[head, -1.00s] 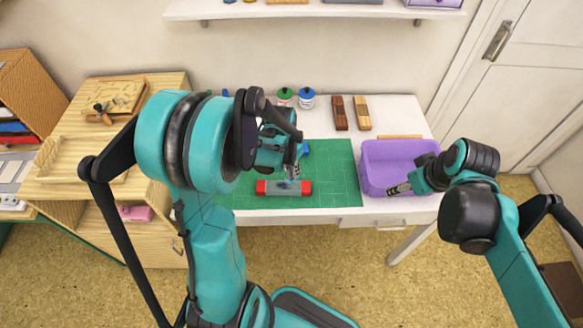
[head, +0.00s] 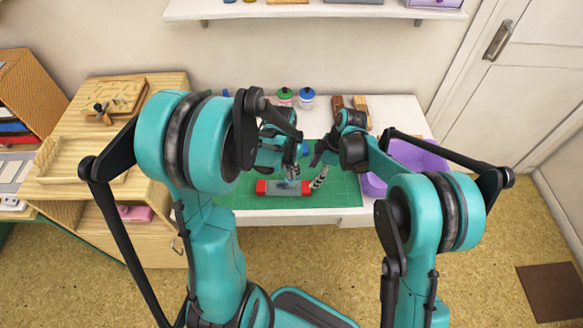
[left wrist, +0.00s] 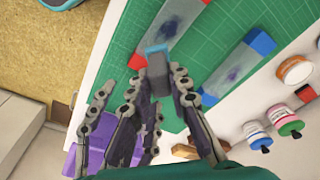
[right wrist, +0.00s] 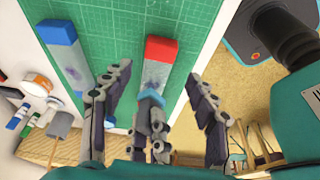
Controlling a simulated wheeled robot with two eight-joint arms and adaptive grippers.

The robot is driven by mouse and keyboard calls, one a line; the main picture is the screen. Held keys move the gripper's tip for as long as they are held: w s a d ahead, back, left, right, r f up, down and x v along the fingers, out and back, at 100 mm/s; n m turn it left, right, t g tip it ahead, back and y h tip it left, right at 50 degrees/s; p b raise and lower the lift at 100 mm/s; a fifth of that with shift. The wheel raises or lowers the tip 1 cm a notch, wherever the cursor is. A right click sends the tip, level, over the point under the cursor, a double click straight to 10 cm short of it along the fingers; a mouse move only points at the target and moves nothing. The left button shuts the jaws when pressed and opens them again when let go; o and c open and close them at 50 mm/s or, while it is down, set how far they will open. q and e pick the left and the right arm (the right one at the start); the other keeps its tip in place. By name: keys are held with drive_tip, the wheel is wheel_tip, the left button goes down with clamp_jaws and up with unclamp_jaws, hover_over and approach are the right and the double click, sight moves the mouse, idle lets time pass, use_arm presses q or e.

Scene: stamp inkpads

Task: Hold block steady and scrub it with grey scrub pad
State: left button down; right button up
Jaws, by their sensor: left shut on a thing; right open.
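The red-ended block (head: 284,187) lies on the green mat (head: 345,185). Its grey face shows a purple smear in the left wrist view (left wrist: 168,27). My left gripper (head: 293,174) is over the block, shut on a small grey piece with a light blue edge (left wrist: 157,70), apparently the scrub pad. Whether it touches the block cannot be told. My right gripper (head: 318,178) is open near the block's right end. In the right wrist view the block (right wrist: 157,70) lies beyond its spread fingers, and other fingers partly hide its near end.
A second smeared block with a blue end (right wrist: 62,50) lies behind, parallel to the first. Jars with green (head: 284,93) and blue (head: 307,92) lids and wooden pieces (head: 360,103) stand at the back. A purple bin (head: 420,155) is right.

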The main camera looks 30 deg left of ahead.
sight(305, 186)
drive_tip(key=shift+x, duration=4.45)
drive_tip(key=c, duration=1)
drive_tip(key=shift+o, duration=0.2)
